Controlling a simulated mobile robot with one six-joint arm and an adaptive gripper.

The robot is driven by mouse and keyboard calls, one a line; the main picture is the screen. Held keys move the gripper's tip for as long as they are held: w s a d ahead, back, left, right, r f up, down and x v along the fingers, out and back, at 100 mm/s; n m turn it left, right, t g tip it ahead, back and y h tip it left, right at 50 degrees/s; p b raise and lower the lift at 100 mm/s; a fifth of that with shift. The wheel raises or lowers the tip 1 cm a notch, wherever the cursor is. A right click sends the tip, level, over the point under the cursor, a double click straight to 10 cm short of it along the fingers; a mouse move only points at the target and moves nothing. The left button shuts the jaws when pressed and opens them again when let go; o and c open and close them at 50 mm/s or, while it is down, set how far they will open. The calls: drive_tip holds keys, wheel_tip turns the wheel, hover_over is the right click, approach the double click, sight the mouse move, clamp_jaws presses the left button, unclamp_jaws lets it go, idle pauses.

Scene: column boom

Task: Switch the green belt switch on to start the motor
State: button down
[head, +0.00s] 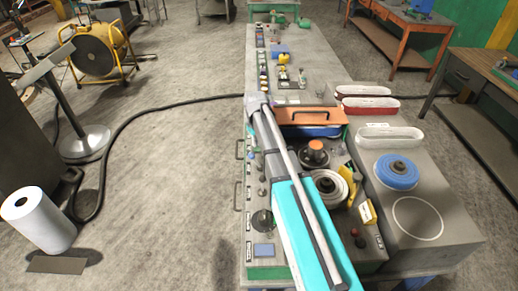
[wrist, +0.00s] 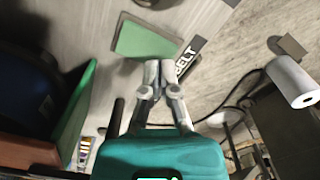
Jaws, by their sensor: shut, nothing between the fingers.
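In the wrist view, the green belt switch (wrist: 143,39) is a flat, green, four-sided plate on the grey panel. A dark label reading "BELT" (wrist: 188,56) lies just right of it. My gripper (wrist: 158,66) is shut and empty. Its fingertips appear close to the plate's lower right edge; I cannot tell whether they touch it. The switch's on or off position cannot be read. In the head view, my arm crosses the bench, and I cannot make out the gripper or the belt switch there.
The grey bench (head: 300,55) carries rows of small controls along its left side. An orange lid (head: 310,116) with a handle, a white spool (head: 326,187) and a blue disc (head: 397,171) stand near my arm. A black cable (head: 150,112) crosses the open floor at left.

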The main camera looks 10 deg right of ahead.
sight(256, 148)
drive_tip(key=shift+f+b, duration=0.65)
drive_tip(key=shift+f, duration=0.05)
idle(0.5)
drive_tip(key=shift+r, duration=0.1)
drive_tip(key=shift+r+p, duration=3.45)
drive_tip(key=shift+p, duration=0.1)
